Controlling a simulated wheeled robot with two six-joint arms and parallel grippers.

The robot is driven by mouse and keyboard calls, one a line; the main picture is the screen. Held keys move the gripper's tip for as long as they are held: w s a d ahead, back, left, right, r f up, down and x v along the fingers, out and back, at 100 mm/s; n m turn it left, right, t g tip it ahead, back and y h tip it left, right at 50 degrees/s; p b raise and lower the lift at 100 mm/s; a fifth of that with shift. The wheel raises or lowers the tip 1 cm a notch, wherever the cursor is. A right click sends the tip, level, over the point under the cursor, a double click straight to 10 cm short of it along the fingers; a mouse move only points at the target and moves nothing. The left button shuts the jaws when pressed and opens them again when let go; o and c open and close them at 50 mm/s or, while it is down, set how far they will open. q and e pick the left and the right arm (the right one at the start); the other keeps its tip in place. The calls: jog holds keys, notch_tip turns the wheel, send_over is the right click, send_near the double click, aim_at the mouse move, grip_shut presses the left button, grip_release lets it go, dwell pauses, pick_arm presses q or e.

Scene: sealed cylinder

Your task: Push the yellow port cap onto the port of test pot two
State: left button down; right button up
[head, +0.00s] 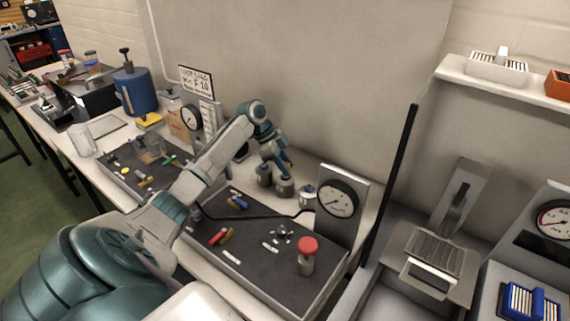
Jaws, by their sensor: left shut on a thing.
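My left gripper (283,163) reaches down from the upper middle over a group of small grey pots at the back of the bench. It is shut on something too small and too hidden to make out. One grey pot (285,187) stands right under the fingers, and another grey pot (264,175) stands just left of it. I cannot pick out the yellow port cap. My right gripper is out of view.
A dark mat (287,275) in front holds a red-topped cylinder (307,256) and several small coloured parts. A dial gauge (338,200) stands right of the pots. A blue tank (137,90) stands farther left.

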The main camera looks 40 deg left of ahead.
pick_arm(q)
jog(key=shift+f, duration=0.4)
jog(key=c, duration=1.1)
grip_release()
jog(key=shift+s+a+r+b, duration=0.1)
jog(key=shift+a+r+b, duration=0.2)
jog(key=shift+r+b, duration=0.1)
jog(key=b+v, duration=0.3)
jog(key=v, duration=0.7)
jog(key=shift+d+f, duration=0.1)
